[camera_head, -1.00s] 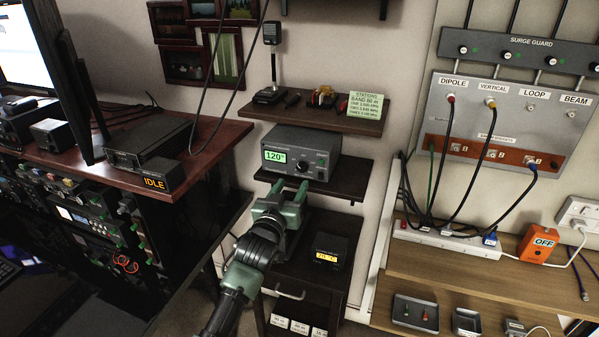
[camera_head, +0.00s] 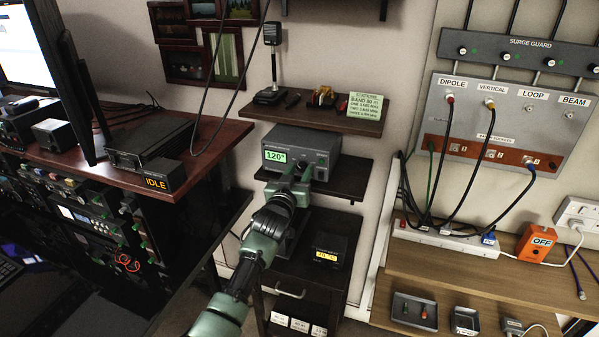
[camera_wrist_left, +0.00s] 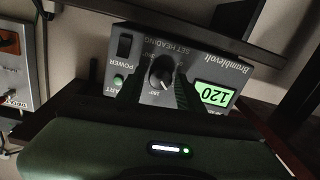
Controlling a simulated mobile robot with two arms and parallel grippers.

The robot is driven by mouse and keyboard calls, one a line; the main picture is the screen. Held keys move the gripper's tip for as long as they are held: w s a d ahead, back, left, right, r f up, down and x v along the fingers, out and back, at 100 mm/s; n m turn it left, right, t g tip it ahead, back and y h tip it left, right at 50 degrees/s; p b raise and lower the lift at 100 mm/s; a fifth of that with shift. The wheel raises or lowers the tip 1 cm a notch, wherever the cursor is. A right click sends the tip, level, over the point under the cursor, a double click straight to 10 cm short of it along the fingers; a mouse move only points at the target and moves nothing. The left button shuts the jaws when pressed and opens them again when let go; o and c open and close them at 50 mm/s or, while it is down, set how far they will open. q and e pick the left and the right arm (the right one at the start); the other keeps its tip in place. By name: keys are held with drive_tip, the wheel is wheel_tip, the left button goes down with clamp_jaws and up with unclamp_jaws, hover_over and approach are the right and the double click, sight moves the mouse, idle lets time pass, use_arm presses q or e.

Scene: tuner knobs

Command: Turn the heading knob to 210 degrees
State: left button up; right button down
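The grey heading controller (camera_head: 312,143) sits on a dark wall shelf, and its lit green display (camera_head: 275,156) reads 120°. In the left wrist view the controller appears upside down, with the black heading knob (camera_wrist_left: 162,72) under the words SET HEADING. The display (camera_wrist_left: 214,95) is to the right of the knob there. My left gripper (camera_head: 297,174) is at the controller's front. In the left wrist view its two dark green fingers (camera_wrist_left: 158,86) are apart, one on each side of the knob. I cannot tell whether they touch it. The head view hides the knob behind the gripper.
A shelf (camera_head: 330,121) with a microphone and a note card is above the controller. A small box with a yellow display (camera_head: 328,251) stands below. The wooden desk (camera_head: 215,140) is left of my arm, and a power strip (camera_head: 440,238) is to the right.

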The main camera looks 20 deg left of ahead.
use_arm(q)
clamp_jaws()
drive_tip(key=shift+m, duration=0.3)
drive_tip(key=m, duration=0.2)
drive_tip(key=shift+f+m+b, duration=0.15)
drive_tip(key=shift+m+b, duration=0.25)
drive_tip(key=m, duration=0.3)
drive_tip(key=shift+m+b, duration=0.3)
drive_tip(key=shift+b, duration=0.05)
drive_tip(key=m, duration=0.6)
drive_tip(key=shift+m+h+b, duration=0.3)
drive_tip(key=shift+h+b, duration=0.05)
drive_tip(key=shift+h, duration=0.05)
drive_tip(key=o, duration=0.5)
unclamp_jaws()
